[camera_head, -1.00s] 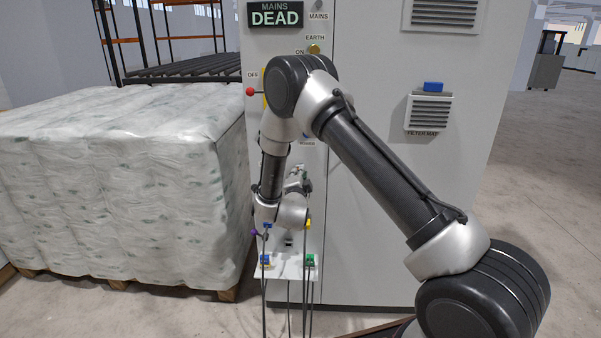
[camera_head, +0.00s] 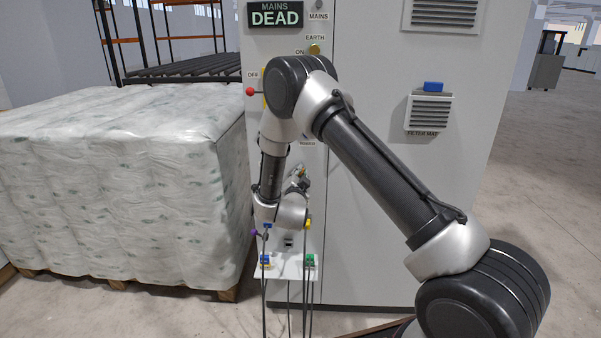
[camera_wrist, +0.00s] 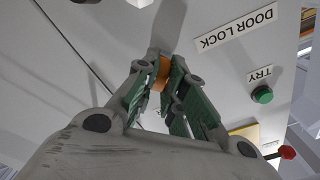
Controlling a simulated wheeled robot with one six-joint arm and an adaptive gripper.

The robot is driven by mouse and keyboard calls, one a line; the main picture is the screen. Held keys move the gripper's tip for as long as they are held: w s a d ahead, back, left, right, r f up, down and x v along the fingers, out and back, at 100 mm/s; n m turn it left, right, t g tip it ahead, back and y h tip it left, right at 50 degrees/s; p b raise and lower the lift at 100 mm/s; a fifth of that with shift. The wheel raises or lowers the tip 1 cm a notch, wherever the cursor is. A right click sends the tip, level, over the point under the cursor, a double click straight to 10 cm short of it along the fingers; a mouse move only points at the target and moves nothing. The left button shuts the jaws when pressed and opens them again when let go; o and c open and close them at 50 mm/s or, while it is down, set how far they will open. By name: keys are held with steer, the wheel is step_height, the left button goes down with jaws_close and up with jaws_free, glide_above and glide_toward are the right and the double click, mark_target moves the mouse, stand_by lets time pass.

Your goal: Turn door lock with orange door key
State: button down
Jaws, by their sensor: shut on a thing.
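My gripper (camera_wrist: 165,82) is at the cabinet face in the wrist view, its green-padded fingers closed around the orange door key (camera_wrist: 161,73). Only part of the key's orange body shows between the fingers. The door lock itself is hidden by the fingers and key; its label "DOOR LOCK" (camera_wrist: 237,28) is just to the right. I cannot tell how deep the key sits in the lock. In the head view my gripper (camera_head: 300,180) is small and mostly hidden by my wrist, in front of the cabinet's left column.
A green TRY button (camera_wrist: 262,94) and a red-knobbed lever (camera_wrist: 287,152) are to the right in the wrist view. The grey cabinet (camera_head: 370,220) shows a "MAINS DEAD" sign (camera_head: 275,14). A wrapped pallet load (camera_head: 120,190) stands close on the left. Cables hang below my wrist.

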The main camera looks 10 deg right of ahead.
steer(key=n, duration=0.3)
steer(key=shift+n, duration=1.9)
steer(key=shift+n, duration=1)
steer(key=c, duration=1.9)
jaws_free()
steer(key=shift+n, duration=0.4)
steer(key=o, duration=0.5)
